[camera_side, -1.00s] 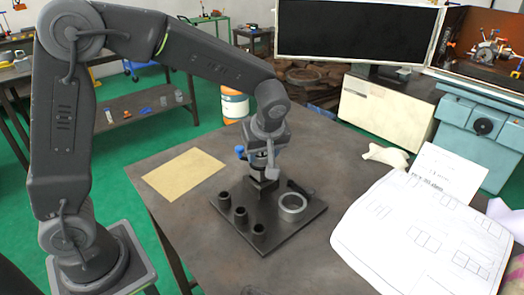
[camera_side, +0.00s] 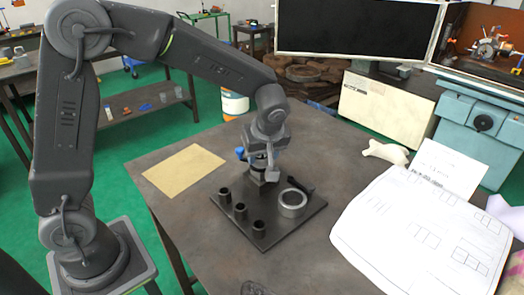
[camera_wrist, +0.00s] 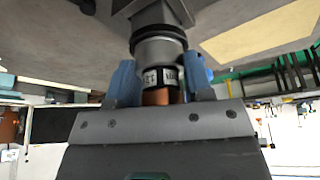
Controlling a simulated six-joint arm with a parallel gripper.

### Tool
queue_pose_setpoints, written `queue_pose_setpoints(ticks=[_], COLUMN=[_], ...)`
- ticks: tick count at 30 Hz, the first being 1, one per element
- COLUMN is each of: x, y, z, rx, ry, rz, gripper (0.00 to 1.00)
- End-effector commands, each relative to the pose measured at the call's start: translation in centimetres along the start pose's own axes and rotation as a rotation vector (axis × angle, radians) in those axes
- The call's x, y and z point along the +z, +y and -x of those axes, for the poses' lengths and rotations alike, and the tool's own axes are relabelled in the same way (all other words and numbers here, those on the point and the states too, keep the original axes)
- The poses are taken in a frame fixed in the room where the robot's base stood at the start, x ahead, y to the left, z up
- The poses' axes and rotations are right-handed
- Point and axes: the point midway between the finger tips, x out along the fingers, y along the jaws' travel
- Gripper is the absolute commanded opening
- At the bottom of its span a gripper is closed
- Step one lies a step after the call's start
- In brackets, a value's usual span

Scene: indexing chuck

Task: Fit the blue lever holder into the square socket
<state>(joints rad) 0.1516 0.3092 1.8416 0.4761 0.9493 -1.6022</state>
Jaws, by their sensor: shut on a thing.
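My gripper (camera_side: 261,158) is at the back corner of the dark base plate (camera_side: 283,231), shut on the lever holder. In the wrist view the gripper's blue jaws (camera_wrist: 159,84) flank the lever holder (camera_wrist: 159,50), whose visible part is a grey round body with a black ring and a printed black-and-white band. An orange-brown part shows below the band. The holder's far end meets a dark square block at the top of the wrist view. In the side view the holder's lower end is low over the plate, and the square socket is hidden. I cannot tell how deep it sits.
Several short dark tubes, one a front tube (camera_side: 259,229), stand along the plate's left side. A grey ring (camera_side: 293,203) stands at its right, with a dark handle beside it. A tan sheet (camera_side: 184,171) lies left and white papers (camera_side: 410,235) lie right.

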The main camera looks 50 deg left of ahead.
Motion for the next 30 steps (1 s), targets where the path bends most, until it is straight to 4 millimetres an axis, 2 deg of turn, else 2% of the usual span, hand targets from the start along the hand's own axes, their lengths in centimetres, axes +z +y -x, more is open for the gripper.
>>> queue_pose_setpoints(ticks=[30], x=[0.6], y=[0.1], z=[-1.5], rx=[0.004], ry=[0.001], rz=[0.001], gripper=[0.0])
